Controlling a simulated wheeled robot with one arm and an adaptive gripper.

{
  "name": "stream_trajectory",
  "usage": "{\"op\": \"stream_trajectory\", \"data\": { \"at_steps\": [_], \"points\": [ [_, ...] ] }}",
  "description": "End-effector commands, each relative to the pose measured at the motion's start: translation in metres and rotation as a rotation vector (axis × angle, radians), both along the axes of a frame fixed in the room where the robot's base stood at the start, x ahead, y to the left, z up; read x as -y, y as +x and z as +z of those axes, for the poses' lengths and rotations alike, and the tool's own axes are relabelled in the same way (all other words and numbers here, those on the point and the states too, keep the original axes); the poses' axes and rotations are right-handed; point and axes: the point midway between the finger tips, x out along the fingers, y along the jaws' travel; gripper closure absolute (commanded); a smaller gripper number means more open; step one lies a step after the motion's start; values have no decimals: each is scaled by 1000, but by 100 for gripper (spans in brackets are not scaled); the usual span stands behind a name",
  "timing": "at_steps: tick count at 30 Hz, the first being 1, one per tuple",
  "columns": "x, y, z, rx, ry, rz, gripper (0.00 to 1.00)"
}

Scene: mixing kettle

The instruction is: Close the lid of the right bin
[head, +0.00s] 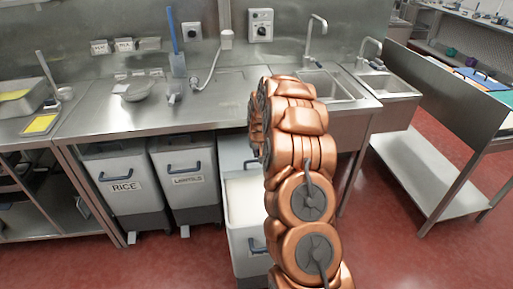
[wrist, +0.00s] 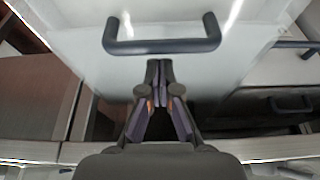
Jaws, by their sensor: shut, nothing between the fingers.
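The right bin (head: 245,230) is a grey-white bin under the steel counter. Its lid (head: 233,150) stands raised at the back, and pale contents show through the open top. My arm covers the bin's right side and hides my gripper in the head view. In the wrist view my gripper (wrist: 159,72) is shut and empty. Its tips are just below a dark bar handle (wrist: 160,46) on a pale panel (wrist: 75,42), which looks like the raised lid. I cannot tell whether the tips touch the panel.
A closed rice bin (head: 125,185) and a closed lentils bin (head: 186,180) stand to the left. The counter (head: 130,115) overhangs the bins. A counter leg and sink units are on the right. Red floor (head: 180,262) is clear in front of the left bins.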

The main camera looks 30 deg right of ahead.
Motion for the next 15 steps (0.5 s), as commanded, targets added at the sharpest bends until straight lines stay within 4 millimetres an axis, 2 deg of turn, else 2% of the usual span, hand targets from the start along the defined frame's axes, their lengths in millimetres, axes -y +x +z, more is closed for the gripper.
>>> {"op": "stream_trajectory", "data": {
  "at_steps": [15],
  "points": [
    [-2, -6, 0, 5, -2, -1, 100]
  ]
}}
